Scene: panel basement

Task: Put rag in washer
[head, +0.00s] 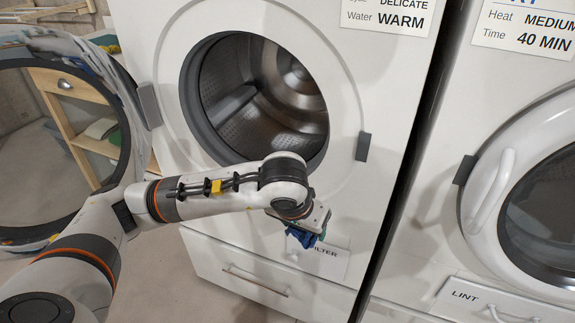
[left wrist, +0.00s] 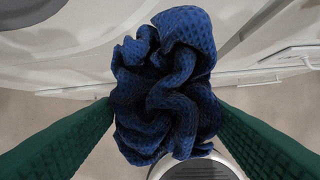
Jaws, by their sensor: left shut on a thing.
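The washer (head: 345,200) is the white front-loader in the middle of the head view. Its round drum opening (head: 265,100) is uncovered and the drum looks empty. Its round door (head: 140,95) is swung open to the left. My left gripper (head: 308,238) is in front of the washer, below and to the right of the drum opening. It is shut on the rag (left wrist: 168,85), a crumpled dark blue textured cloth between the green fingers in the left wrist view. In the head view only a small part of the rag shows under the gripper. My right gripper is not in view.
A dryer (head: 430,215) with its round door (head: 540,215) shut stands to the right, across a narrow dark gap. A wooden shelf unit (head: 75,120) stands behind the washer door. Bare floor shows at lower left.

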